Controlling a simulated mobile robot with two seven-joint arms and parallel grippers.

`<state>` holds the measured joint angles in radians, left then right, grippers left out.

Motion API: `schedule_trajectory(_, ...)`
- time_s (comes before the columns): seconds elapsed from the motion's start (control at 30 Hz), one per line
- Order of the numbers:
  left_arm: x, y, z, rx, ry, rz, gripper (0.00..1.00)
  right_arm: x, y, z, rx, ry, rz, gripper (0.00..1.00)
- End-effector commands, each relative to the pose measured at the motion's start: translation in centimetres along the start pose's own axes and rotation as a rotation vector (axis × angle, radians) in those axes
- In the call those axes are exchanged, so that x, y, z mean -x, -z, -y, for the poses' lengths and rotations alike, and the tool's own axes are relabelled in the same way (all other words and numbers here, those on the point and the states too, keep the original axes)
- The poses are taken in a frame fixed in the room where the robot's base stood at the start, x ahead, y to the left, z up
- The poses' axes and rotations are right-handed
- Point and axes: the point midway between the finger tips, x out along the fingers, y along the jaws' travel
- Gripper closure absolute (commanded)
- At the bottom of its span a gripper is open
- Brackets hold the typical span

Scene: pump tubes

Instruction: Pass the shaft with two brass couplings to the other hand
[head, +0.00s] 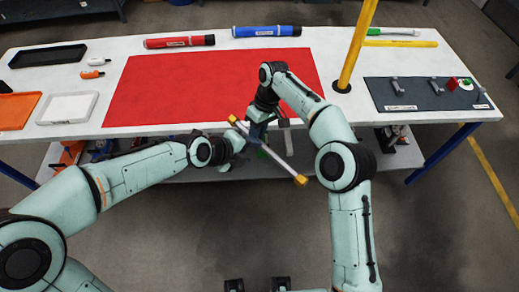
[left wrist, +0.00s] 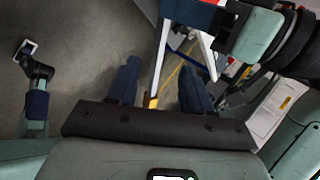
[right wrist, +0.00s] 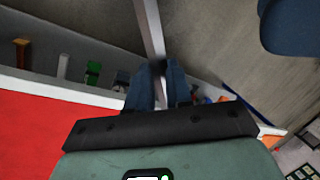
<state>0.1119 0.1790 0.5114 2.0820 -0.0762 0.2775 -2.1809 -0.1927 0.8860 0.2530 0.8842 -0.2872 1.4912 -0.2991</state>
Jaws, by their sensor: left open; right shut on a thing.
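The shaft (head: 281,160) is a thin pale bar with a brass coupling at its upper left end (head: 232,119) and another at its lower right end (head: 300,180). It hangs tilted in front of the table. My right gripper (right wrist: 155,85) is shut on the shaft, which runs up from its fingers in the right wrist view (right wrist: 149,28). My left gripper (left wrist: 162,88) is open. In the left wrist view the shaft (left wrist: 161,58) passes between its spread fingers, with a brass coupling (left wrist: 151,102) near the palm. Finger contact there is not visible.
The white table (head: 226,43) carries a red mat (head: 200,85), a dark mat with small parts (head: 425,95), trays at left and red and blue tubes at the back. A yellow post (head: 358,45) rises near my right arm. A lower shelf lies beneath.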

Motion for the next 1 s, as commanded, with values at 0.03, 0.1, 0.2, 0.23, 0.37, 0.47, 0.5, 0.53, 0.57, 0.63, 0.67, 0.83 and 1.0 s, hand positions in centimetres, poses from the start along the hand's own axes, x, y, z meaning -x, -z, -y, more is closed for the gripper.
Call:
schedule_trajectory(0.03, -1.0, 0.3, 0.0, -0.005, -0.002, -0.008, 0.50, 0.1, 0.0, 0.1, 0.000, 0.000, -0.002, 1.00)
schedule_trajectory(0.1, -2.3, 0.3, 0.0, -0.002, -0.001, -0.008, 0.50, 0.1, 0.0, 0.1, 0.000, 0.000, -0.002, 1.00)
schedule_trajectory(0.2, -4.2, 0.4, 0.0, -0.003, -0.003, -0.007, 0.50, 0.1, 0.0, 0.1, 0.000, 0.000, -0.002, 1.00)
schedule_trajectory(0.23, -4.8, 0.3, 0.0, -0.002, -0.002, -0.006, 0.50, 0.1, 0.0, 0.1, 0.000, 0.000, -0.002, 1.00)
schedule_trajectory(0.37, -7.0, 0.2, 0.0, -0.002, -0.002, -0.004, 0.50, 0.1, 0.0, 0.1, 0.000, 0.000, -0.002, 1.00)
schedule_trajectory(0.47, -8.4, 0.1, 0.0, 0.002, -0.002, -0.003, 0.50, 0.1, 0.0, 0.1, 0.000, 0.000, -0.002, 1.00)
schedule_trajectory(0.5, -8.8, 0.1, 0.0, 0.002, -0.001, -0.003, 0.50, 0.1, 0.0, 0.1, 0.000, 0.000, -0.002, 1.00)
schedule_trajectory(0.53, -9.0, 0.1, 0.0, 0.002, -0.001, -0.003, 0.50, 0.1, 0.0, 0.1, 0.000, 0.000, -0.002, 1.00)
schedule_trajectory(0.57, -9.3, 0.1, 0.0, 0.002, -0.001, -0.003, 0.50, 0.1, 0.0, 0.1, 0.000, 0.000, -0.002, 1.00)
schedule_trajectory(0.63, -9.6, 0.1, -0.1, 0.002, -0.001, -0.001, 0.50, 0.1, 0.0, 0.1, 0.000, 0.000, -0.002, 1.00)
schedule_trajectory(0.67, -9.7, 0.1, 0.0, 0.002, -0.001, -0.001, 0.50, 0.1, 0.0, 0.1, 0.000, 0.000, -0.002, 1.00)
schedule_trajectory(0.83, -9.9, 0.0, 0.0, 0.002, -0.001, 0.000, 0.50, 0.1, 0.0, 0.1, 0.000, 0.000, -0.002, 1.00)
schedule_trajectory(1.0, -9.9, 0.0, 0.0, 0.002, -0.001, 0.000, 0.63, 0.1, 0.0, 0.1, 0.000, 0.000, -0.002, 1.00)
